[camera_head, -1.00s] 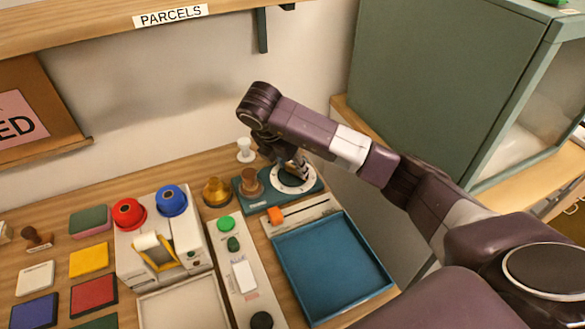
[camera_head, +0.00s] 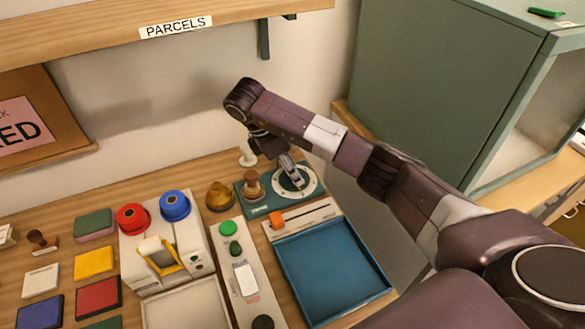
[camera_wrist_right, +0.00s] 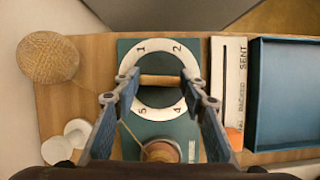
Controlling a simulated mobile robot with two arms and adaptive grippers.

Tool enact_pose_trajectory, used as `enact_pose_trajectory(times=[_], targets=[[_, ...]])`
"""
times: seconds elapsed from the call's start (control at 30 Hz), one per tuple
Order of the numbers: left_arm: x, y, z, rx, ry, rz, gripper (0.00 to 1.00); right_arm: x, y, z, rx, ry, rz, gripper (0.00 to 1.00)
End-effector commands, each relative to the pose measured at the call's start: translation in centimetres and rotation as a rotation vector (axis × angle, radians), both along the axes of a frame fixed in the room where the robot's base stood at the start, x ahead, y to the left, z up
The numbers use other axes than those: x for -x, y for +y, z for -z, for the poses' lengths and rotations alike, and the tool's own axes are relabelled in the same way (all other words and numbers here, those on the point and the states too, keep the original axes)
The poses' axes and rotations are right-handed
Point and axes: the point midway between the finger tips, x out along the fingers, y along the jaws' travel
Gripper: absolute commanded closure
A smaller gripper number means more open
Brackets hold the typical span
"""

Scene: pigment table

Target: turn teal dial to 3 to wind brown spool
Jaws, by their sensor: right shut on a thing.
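The teal dial unit (camera_wrist_right: 130,50) lies on the table, with a white number ring (camera_wrist_right: 160,47) showing 1, 2, 4 and 5. The place between 2 and 4 is hidden by a finger. My right gripper (camera_wrist_right: 160,80) is shut on the ends of the dial's tan handle bar (camera_wrist_right: 160,80), which lies across the picture in the wrist view. In the head view the gripper (camera_head: 294,180) reaches down onto the dial (camera_head: 313,184). The brown spool (camera_head: 252,186) stands upright beside the dial; it also shows in the wrist view (camera_wrist_right: 160,152), a thin thread reaching it. My left gripper is not in view.
A blue tray (camera_head: 378,287) and a slotted panel with an orange slider (camera_head: 277,217) lie in front of the dial. A twine ball (camera_wrist_right: 48,57) and a white spool (camera_head: 247,160) stand behind. A golden-brown pot-like object (camera_head: 219,197) is left of the brown spool.

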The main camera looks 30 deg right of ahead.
Motion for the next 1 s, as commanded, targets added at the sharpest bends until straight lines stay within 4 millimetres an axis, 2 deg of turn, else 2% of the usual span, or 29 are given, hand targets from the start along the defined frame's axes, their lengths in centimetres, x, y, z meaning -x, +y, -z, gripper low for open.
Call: enact_pose_trajectory(times=[0.37, 0.4, 0.57, 0.87, 1.0], targets=[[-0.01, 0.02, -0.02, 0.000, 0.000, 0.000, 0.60, -0.09, 0.10, -0.03, -0.003, -0.003, 0.003, 0.85], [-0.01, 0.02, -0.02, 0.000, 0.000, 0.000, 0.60, -0.09, 0.10, -0.03, -0.003, -0.003, 0.003, 0.60], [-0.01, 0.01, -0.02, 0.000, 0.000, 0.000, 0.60, -0.07, 0.09, -0.02, -0.002, -0.002, 0.002, 0.44], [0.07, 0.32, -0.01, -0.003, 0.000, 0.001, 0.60, -0.06, 0.08, -0.11, -0.001, -0.001, 0.003, 0.44], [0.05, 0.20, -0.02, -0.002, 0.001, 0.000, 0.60, -0.24, 0.37, -0.93, 0.000, -0.005, 0.000, 0.44]])
